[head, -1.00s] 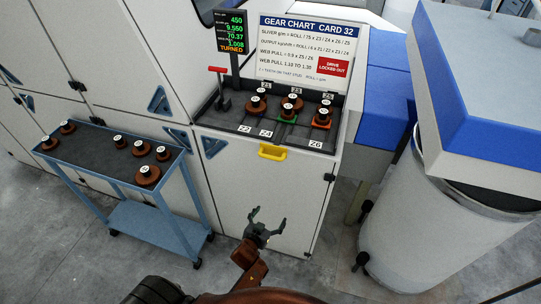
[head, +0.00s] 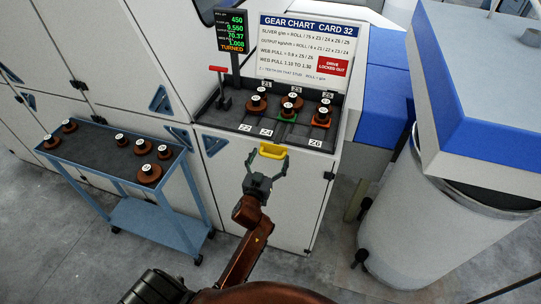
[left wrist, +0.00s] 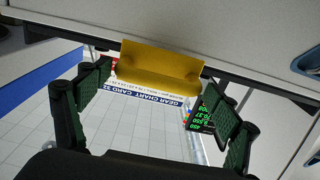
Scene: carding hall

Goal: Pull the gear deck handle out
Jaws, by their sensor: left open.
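The yellow gear deck handle (head: 271,152) sits on the front edge of the dark gear deck (head: 226,116), at the top of a white cabinet front. My left gripper (head: 269,163) is open, just in front of the handle, with one finger toward each end of it. In the left wrist view the yellow handle (left wrist: 160,69) lies between the two spread fingers of the left gripper (left wrist: 160,95), with a gap on both sides and no contact to be seen. My right gripper is not in view.
Brown gears (head: 292,101) stand on the deck below a gear chart (head: 305,50). A red-topped lever (head: 218,70) stands at its left. A blue cart (head: 105,158) with several gears is at left, and a large grey can (head: 440,215) is at right.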

